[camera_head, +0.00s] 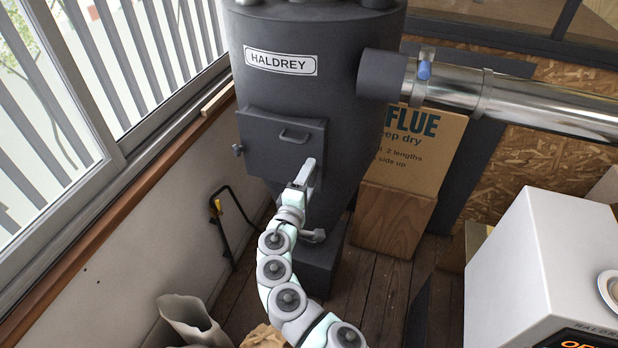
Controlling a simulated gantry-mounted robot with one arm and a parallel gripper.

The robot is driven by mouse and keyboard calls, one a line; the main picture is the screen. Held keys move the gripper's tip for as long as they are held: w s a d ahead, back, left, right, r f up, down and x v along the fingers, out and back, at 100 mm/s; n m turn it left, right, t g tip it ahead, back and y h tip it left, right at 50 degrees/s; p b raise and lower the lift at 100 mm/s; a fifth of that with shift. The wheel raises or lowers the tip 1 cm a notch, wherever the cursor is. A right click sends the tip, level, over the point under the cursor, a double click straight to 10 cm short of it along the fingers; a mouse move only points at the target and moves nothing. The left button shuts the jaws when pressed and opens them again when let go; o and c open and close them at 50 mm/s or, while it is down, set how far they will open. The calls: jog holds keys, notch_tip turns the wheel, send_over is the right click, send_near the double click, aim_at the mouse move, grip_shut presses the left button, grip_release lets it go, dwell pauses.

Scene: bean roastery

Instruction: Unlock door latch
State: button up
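A dark square door (283,158) is set in the front of the dark cylinder labelled HALDREY and looks closed. It has a bar handle (295,136) near its top right. A small knob-like fitting (238,149) sticks out at the door's left edge and may be the latch; it is too small to tell its position. My gripper (311,170) is in front of the door's lower right part, below the bar handle and right of the knob-like fitting. Its fingers are seen from behind, and I cannot tell whether they touch the door or are open.
A cardboard box (425,150) stands behind on a wooden block (393,220). A white machine (550,265) fills the lower right. Windows line the left; a sack (187,320) is at lower left.

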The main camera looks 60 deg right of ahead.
jog(key=shift+o, duration=0.7)
jog(key=shift+a, duration=0.15)
jog(key=s+a+b, duration=0.1)
jog(key=a, duration=0.9)
jog(key=shift+s+a, duration=0.2)
jog(key=shift+s, duration=0.1)
